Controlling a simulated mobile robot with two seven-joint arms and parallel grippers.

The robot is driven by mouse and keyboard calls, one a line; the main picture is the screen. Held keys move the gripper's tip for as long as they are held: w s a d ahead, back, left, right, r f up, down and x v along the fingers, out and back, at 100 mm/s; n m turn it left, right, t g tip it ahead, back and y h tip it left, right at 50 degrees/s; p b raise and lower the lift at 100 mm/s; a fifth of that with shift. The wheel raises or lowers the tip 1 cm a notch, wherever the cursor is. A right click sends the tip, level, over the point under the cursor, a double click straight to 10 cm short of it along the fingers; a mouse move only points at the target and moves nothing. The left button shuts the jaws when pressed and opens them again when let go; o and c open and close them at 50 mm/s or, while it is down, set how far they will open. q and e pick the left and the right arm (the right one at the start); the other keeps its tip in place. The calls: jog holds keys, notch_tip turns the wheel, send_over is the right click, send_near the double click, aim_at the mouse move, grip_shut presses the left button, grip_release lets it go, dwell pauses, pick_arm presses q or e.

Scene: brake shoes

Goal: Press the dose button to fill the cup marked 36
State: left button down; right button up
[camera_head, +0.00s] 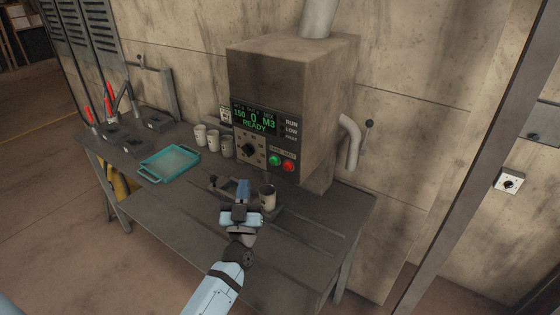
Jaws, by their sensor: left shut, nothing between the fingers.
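The dosing machine (290,85) stands at the back of the bench, its display showing READY and a 0. Below the display are a green button (274,160), a red button (289,166) and a black knob (249,149). Small labels above the buttons are hard to read. A grey cup (267,198) stands upright in front of the machine. Three more cups (200,134) stand left of the machine. I cannot read a 36 on any cup. My left gripper (242,188) is shut and empty, left of the single cup and below the buttons, apart from them. My right gripper is out of view.
A teal tray (146,175) lies on the dark bench (190,205), left of the cups. Red-handled tools (108,97) stand at the bench's far left. A pipe (350,142) comes out of the machine's right side. The front right of the bench is clear.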

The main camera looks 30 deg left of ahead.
aim_at(274, 161)
pick_arm(q)
jog(key=shift+s+a, duration=0.1)
jog(key=w+b, duration=0.2)
jog(key=w, duration=0.7)
jog(key=shift+d+b, duration=0.3)
jog(key=shift+d, duration=0.1)
dwell(0.4)
dwell(0.7)
dwell(0.7)
